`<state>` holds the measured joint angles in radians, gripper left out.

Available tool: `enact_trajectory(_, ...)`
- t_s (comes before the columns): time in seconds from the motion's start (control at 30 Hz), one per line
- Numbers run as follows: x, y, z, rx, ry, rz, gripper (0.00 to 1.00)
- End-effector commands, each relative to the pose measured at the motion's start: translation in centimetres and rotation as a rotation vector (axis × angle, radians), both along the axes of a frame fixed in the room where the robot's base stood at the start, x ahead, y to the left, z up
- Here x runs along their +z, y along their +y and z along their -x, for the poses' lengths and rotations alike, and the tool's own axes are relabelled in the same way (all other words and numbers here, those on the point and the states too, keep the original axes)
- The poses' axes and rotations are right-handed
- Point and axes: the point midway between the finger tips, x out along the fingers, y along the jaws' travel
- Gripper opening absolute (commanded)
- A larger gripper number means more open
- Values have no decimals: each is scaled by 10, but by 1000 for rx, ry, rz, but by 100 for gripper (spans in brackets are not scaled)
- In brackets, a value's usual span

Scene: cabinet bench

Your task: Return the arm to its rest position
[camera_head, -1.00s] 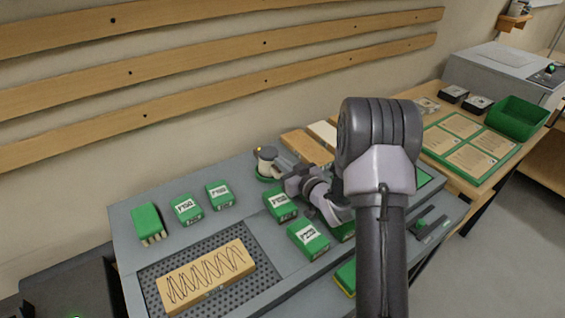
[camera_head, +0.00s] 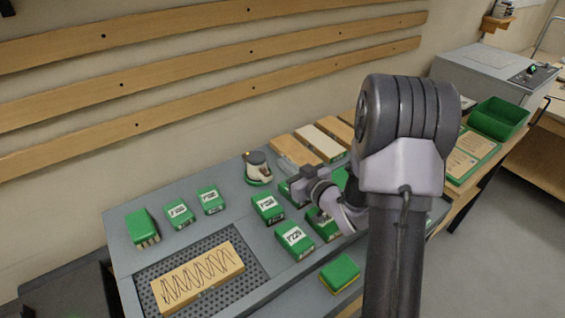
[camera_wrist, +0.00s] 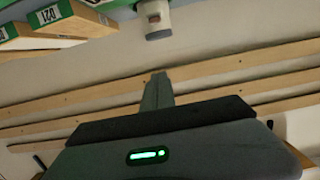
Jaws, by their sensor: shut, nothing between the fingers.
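My arm rises at the right of the head view, and its wrist bends down to the left over the grey bench (camera_head: 232,245). My gripper (camera_head: 288,170) is at the arm's left end, above the back part of the bench. In the wrist view my gripper (camera_wrist: 158,85) shows as a narrow closed shape pointing at the wall, with nothing between the fingers. A cream and grey device on a green base (camera_head: 257,168) stands just left of my gripper in the head view. It also shows at the top of the wrist view (camera_wrist: 155,18).
Several green boxes (camera_head: 268,208) stand on the bench. A wooden block with zigzag lines (camera_head: 197,277) lies on the perforated panel (camera_head: 240,288). A green and yellow sponge-like block (camera_head: 340,272) is at the front. A green bin (camera_head: 498,118) stands at the right. Wooden rails (camera_head: 200,75) line the wall.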

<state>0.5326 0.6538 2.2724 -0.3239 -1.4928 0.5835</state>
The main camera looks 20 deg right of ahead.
Motion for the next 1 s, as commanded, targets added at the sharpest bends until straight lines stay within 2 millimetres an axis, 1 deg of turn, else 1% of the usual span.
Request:
enact_trajectory(0.3, 0, 0, 0, 0, 0, 0, 0)
enact_trajectory(0.37, 5, -1, -2, -14, 10, 7, 0)
enact_trajectory(0.43, 24, -4, -5, -72, 51, 30, 0)
enact_trajectory(0.47, 37, -5, -5, -112, 82, 40, 0)
enact_trajectory(0.5, 55, -6, -1, -174, 133, 49, 0)
enact_trajectory(0.53, 69, -5, 6, -226, 179, 50, 0)
enact_trajectory(0.57, 83, -2, 18, -275, 229, 42, 0)
enact_trajectory(0.6, 97, 5, 38, -332, 299, 23, 0)
enact_trajectory(0.63, 106, 13, 57, -367, 355, -1, 0)
enact_trajectory(0.67, 113, 23, 78, -394, 414, -30, 0)
enact_trajectory(0.7, 119, 40, 109, -416, 492, -76, 0)
enact_trajectory(0.77, 123, 71, 159, -419, 614, -153, 0)
enact_trajectory(0.8, 123, 91, 190, -406, 687, -201, 0)
enact_trajectory(0.9, 120, 132, 251, -349, 832, -294, 0)
enact_trajectory(1.0, 119, 157, 288, -299, 917, -344, 0)
